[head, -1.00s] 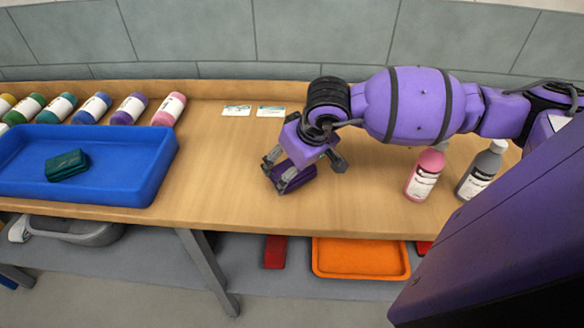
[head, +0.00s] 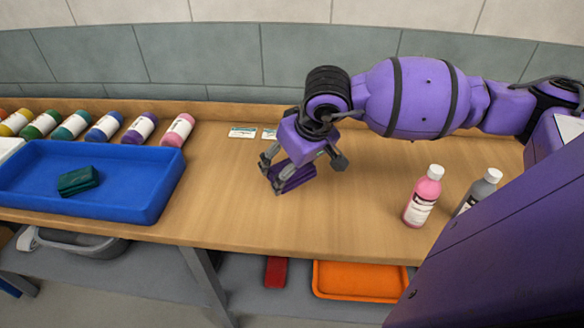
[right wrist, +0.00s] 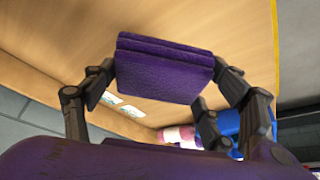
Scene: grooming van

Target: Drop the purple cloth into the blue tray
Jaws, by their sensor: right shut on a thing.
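The folded purple cloth (head: 293,176) is in my right gripper (head: 287,172), over the middle of the wooden bench. In the right wrist view the purple cloth (right wrist: 165,68) sits between the fingers of the right gripper (right wrist: 168,88), which is shut on it. Whether the cloth touches the bench is hard to tell. The blue tray (head: 150,192) lies at the left of the bench, left of my right gripper and apart from it. A folded dark green cloth (head: 78,181) lies in the tray. My left gripper is not in view.
Several bottles lie in a row behind the tray, the nearest a pink one (head: 177,130). A pink bottle (head: 422,197) and a grey bottle (head: 478,190) stand at right. Below are an orange tray (head: 360,280) and a red cloth (head: 276,271). The bench between tray and gripper is clear.

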